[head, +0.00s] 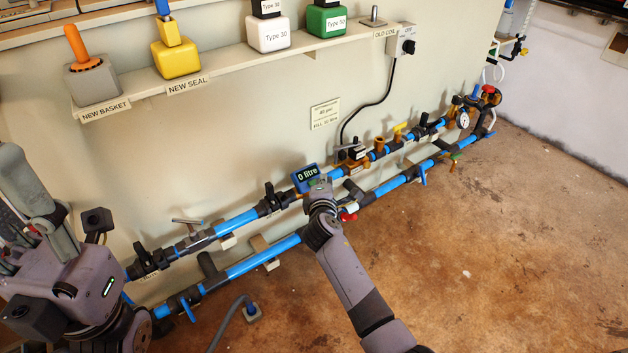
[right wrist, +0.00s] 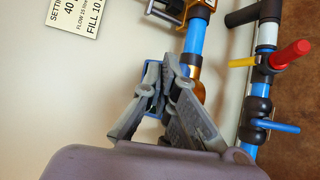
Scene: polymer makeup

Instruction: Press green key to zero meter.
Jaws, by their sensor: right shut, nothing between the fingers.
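The meter (head: 305,174) is a small blue box on the upper blue pipe, and its display reads "0 litre". A sliver of green shows at its lower edge beside my right gripper; most of the key is hidden. My right gripper (head: 319,190) is at the meter's lower right, shut and empty. In the right wrist view, the closed fingers (right wrist: 170,82) cover most of the meter, and only a blue edge (right wrist: 151,74) shows behind them. I cannot tell whether they touch the key. My left gripper (head: 32,205) is at the far left, away from the meter.
Two blue pipes (head: 240,222) with valves run along the wall. A pressure gauge (head: 463,120) is at their far right end. A shelf (head: 225,62) above holds grey, yellow, white and green blocks. The brown floor at right is open.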

